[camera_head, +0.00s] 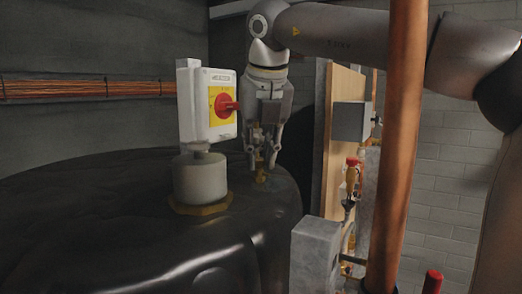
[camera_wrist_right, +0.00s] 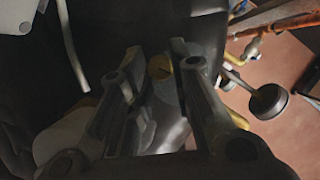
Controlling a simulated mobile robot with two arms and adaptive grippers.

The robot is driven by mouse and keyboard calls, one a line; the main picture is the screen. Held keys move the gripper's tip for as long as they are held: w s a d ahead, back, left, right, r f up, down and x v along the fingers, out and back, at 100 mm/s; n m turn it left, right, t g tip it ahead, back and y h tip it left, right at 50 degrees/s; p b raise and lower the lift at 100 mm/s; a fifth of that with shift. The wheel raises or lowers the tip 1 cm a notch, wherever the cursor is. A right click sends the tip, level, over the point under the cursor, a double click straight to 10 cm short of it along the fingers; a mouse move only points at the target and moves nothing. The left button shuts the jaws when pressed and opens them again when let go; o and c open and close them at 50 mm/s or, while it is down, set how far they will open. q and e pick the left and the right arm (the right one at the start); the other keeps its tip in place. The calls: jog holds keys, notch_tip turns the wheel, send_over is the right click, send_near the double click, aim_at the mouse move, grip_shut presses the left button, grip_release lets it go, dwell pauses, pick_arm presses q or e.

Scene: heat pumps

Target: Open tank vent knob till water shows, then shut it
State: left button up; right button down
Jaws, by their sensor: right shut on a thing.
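The black tank (camera_head: 130,235) fills the lower left of the head view. A small brass vent (camera_head: 261,177) stands on its top near the right edge. My right gripper (camera_head: 262,160) points straight down over this vent, its fingers around the vent's top. In the right wrist view the fingers (camera_wrist_right: 158,90) are close together, with a round brass piece (camera_wrist_right: 159,67) between them. The right gripper is shut on the vent knob, which the fingers mostly hide. I see no water at the vent. My left gripper is not in view.
A white switch box (camera_head: 195,105) with a red rotary handle stands just left of my gripper, above a pale cylinder (camera_head: 200,178) on the tank. A copper pipe (camera_head: 398,150) runs vertically at right. A grey box (camera_head: 315,255) stands in front of the tank's right side.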

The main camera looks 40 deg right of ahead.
jog(key=shift+a+m+g, duration=0.1)
jog(key=shift+m+g, duration=0.2)
jog(key=shift+m, duration=0.5)
jog(key=c, duration=1.3)
grip_release()
jog(key=shift+h, duration=0.3)
jog(key=v, duration=0.7)
jog(key=shift+r, duration=0.2)
